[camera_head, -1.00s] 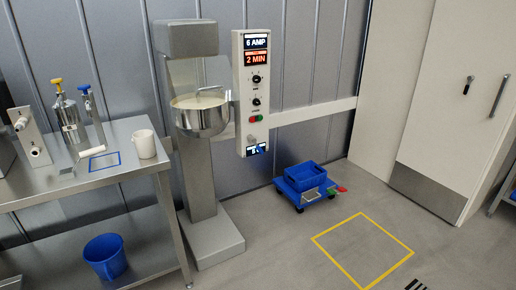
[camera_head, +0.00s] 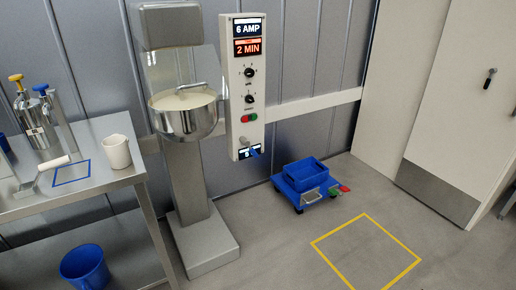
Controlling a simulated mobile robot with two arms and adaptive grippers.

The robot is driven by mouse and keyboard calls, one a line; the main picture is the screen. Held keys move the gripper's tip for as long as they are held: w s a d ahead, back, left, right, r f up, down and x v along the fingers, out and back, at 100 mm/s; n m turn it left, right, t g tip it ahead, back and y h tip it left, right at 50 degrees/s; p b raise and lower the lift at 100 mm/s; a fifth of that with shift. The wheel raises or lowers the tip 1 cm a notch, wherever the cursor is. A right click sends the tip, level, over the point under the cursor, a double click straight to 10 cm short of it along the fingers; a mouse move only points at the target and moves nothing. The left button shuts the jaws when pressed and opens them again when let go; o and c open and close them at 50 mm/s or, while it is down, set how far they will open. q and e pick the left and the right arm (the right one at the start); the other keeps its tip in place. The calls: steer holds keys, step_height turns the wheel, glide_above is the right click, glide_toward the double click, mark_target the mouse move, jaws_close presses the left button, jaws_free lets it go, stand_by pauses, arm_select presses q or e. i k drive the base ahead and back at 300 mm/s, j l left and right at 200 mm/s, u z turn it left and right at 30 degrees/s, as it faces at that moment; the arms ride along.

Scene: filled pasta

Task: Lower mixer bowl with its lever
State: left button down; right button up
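The mixer (camera_head: 187,190) stands against the wall left of centre, with its grey head above and a column on a floor base. Its steel bowl (camera_head: 188,122) sits beneath the head, attached to the column, and holds pale contents. A metal mixing tool (camera_head: 190,86) reaches into the bowl. The control panel (camera_head: 246,80) to its right shows "6 AMP" and "2 MIN". A blue-handled lever (camera_head: 255,153) appears at the panel's lower end, by a small label; its exact position is hard to tell. Neither of my grippers is in view.
A steel table (camera_head: 100,187) at the left bears a white cup (camera_head: 116,152), metal canisters and a scraper-like tool. A blue bucket (camera_head: 84,268) is below it. A blue cart (camera_head: 305,182) stands right of the mixer. Floor within the yellow square (camera_head: 366,250) is clear.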

mark_target(243, 140)
steer(key=i+l, duration=0.15)
steer(key=i, duration=0.65)
steer(key=i+l+z, duration=0.1)
steer(key=i, duration=0.75)
